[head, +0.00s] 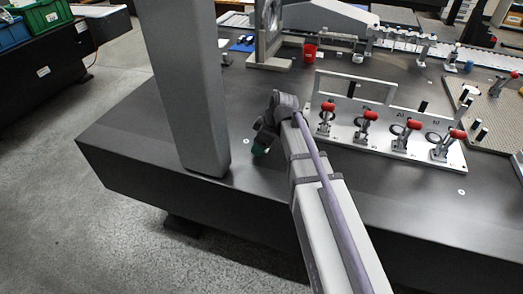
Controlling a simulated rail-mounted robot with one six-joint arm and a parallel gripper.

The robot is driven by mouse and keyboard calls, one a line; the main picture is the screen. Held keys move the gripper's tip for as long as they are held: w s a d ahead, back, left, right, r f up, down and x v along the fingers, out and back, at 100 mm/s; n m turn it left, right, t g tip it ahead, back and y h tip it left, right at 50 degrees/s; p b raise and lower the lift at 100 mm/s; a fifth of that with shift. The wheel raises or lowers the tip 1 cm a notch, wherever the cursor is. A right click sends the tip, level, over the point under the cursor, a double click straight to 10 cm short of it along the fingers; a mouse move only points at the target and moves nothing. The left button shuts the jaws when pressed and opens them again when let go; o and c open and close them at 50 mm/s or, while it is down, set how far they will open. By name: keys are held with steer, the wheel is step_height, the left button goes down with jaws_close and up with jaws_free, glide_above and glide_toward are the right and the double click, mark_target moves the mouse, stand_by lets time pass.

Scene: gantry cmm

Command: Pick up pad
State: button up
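My arm reaches in from the bottom right, and its end with my gripper (261,146) is low over the dark table, just right of the grey column. A small dark green thing (260,150) shows right at the gripper's tip. It may be the pad, but it is too small and too covered to be sure. I cannot tell whether the gripper holds it, touches it or is only above it. The fingers are mostly hidden behind the wrist, so their opening does not show.
A thick grey column (183,85) stands close left of my gripper. A fixture plate with red-handled clamps (385,130) is to the right. A red cup (309,53) and a framed part (268,35) stand behind. The table's (130,135) left front corner is clear.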

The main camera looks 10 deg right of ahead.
steer(key=c, duration=1.1)
step_height(320, 180, up, 10)
steer(key=p, duration=1)
steer(key=shift+r, duration=0.25)
steer(key=shift+f, duration=0.15)
